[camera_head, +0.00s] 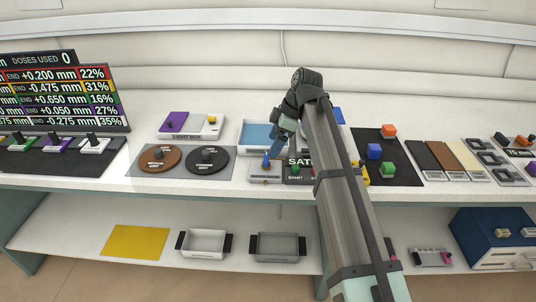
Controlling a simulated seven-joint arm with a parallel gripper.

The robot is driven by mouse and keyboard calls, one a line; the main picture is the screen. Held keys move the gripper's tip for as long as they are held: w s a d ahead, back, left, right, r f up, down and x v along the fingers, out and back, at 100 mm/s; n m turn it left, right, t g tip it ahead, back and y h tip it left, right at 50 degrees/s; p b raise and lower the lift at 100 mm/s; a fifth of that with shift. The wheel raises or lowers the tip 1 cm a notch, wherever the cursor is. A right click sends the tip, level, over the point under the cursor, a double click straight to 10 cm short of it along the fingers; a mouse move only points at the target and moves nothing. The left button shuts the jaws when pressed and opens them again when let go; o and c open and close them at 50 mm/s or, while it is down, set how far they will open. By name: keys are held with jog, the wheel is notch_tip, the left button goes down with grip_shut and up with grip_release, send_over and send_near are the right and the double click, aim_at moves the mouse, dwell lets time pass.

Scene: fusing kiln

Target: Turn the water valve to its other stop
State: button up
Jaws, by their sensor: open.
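A small blue-handled knob (266,161), which looks like the water valve, stands on a light grey plate (264,174) near the front of the bench. Its exact turn angle is too small to tell. I cannot tell whether a fingertip touches the handle. My arm covers part of the bench to the right of the valve.
A blue water tray (243,133) stands behind the valve. A black panel with a green start knob (295,169) is close on the right. Two round discs (160,158) lie to the left. A dark mat with coloured cubes (388,130) lies beyond my arm.

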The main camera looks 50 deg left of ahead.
aim_at(266, 157)
jog(key=shift+x, duration=2.95)
jog(key=c, duration=1.1)
